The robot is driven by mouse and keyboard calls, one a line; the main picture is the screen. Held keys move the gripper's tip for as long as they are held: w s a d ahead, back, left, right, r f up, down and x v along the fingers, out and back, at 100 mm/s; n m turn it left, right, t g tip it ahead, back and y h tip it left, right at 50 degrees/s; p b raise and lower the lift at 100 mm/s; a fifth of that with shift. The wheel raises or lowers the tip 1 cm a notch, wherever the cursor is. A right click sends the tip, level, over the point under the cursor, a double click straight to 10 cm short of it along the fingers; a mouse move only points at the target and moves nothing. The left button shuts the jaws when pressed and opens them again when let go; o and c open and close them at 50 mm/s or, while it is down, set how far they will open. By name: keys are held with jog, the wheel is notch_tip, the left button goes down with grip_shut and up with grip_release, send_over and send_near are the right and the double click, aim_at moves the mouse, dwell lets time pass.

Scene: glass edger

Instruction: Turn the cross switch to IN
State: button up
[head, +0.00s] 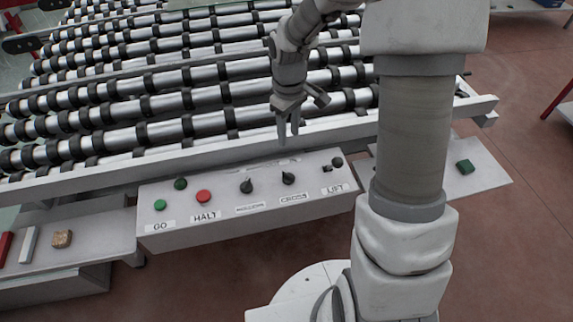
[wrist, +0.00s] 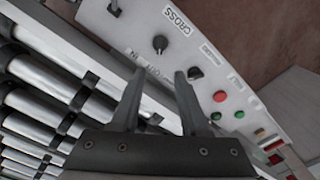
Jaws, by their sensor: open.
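The cross switch (head: 288,178) is a black knob on the grey control panel (head: 240,228), above the CROSS label. In the wrist view the same knob (wrist: 160,43) sits beyond my fingertips, beside the CROSS label, with small position markings on its near side. I cannot tell clearly which way it points. My gripper (head: 288,130) is open and empty, just behind the panel's back edge and apart from the knob. In the wrist view its two fingers (wrist: 160,74) are spread, with the panel between and beyond them.
Left of the cross switch are the rollers knob (head: 246,186), the red HALT button (head: 204,196) and the green GO button (head: 160,204). The LIFT controls (head: 332,165) are to its right. The roller conveyor (head: 200,75) lies behind. My arm column blocks part of the right side.

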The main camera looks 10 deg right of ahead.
aim_at(288, 174)
notch_tip(288, 174, down, 16)
jog(key=shift+p, duration=0.45)
grip_shut()
